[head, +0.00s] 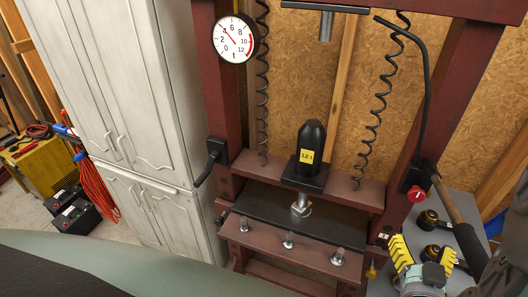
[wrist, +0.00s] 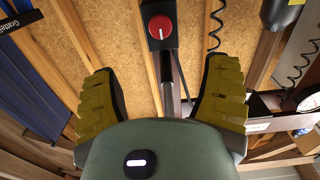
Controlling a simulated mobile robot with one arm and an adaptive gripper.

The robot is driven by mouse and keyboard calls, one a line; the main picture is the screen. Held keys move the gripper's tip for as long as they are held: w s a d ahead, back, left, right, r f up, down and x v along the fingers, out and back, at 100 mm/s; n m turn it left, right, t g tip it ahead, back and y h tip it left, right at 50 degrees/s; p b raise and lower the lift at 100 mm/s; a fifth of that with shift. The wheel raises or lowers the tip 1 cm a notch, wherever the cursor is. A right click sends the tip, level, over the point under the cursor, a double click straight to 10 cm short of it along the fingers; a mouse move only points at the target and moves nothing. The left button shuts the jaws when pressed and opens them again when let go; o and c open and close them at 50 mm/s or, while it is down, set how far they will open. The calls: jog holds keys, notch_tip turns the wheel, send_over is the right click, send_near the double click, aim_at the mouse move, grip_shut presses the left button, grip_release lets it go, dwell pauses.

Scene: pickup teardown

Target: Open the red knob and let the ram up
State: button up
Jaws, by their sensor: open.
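The red knob (head: 416,193) sits on a black block on the press's right upright, at the lower end of a black hose. In the wrist view the knob (wrist: 161,27) has a white mark and lies at the top, beyond the fingertips. My gripper (head: 424,250) is at the lower right of the head view, below the knob and apart from it. In the wrist view its yellow-padded fingers (wrist: 163,92) are wide apart with nothing between them. A black 12 t jack (head: 311,141) stands on the press, with a steel rod (head: 300,204), apparently the ram, beneath it.
Coil springs (head: 375,120) hang on both sides of the jack. A round gauge (head: 236,39) is at upper left, its needle near 4. A lever (head: 207,167) juts from the left upright. Dark fittings (head: 428,219) sit on a grey bench near my gripper. A white cabinet (head: 130,90) stands left.

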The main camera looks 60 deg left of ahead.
aim_at(416, 197)
jog(key=b+x, duration=0.2)
jog(key=x, duration=1.3)
jog(key=shift+a, duration=0.25)
jog(key=shift+c, duration=0.3)
jog(key=shift+d, duration=0.1)
jog(key=c, duration=1.2)
jog(key=shift+o, duration=0.2)
